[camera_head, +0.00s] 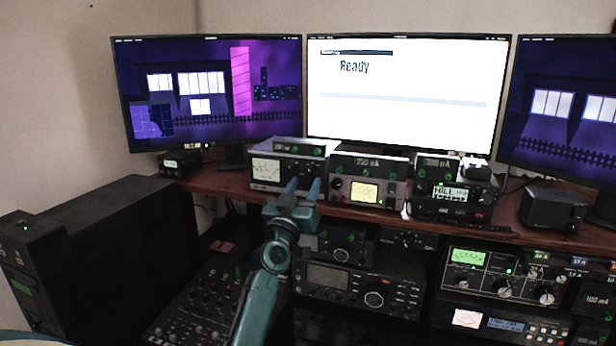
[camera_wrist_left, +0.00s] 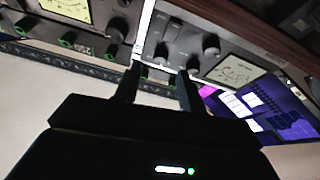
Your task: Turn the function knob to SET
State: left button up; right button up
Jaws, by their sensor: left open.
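A grey tuner box with a white needle meter (camera_head: 266,169) stands on the shelf behind my left gripper (camera_head: 303,187). The left wrist view shows its front panel tilted, with the meter (camera_wrist_left: 236,70) and several dark knobs. One knob (camera_wrist_left: 161,53) appears just beyond the gap between the fingertips of my left gripper (camera_wrist_left: 159,74). Another knob (camera_wrist_left: 193,64) is close to one fingertip. Contact cannot be told. My left gripper is open with nothing seen between its fingers. The labels are too small to read, so I cannot tell which knob is the function knob or where it points. My right gripper is not in view.
A second box with a yellow meter (camera_head: 364,192) and a radio with a lit display (camera_head: 451,193) stand to the right on the wooden shelf (camera_head: 225,187). A large radio (camera_head: 328,276) sits below. The middle monitor (camera_head: 408,95) reads "Ready".

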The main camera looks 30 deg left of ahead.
aim_at(311, 173)
pick_arm(q)
jog(key=shift+x, duration=1.65)
grip_shut()
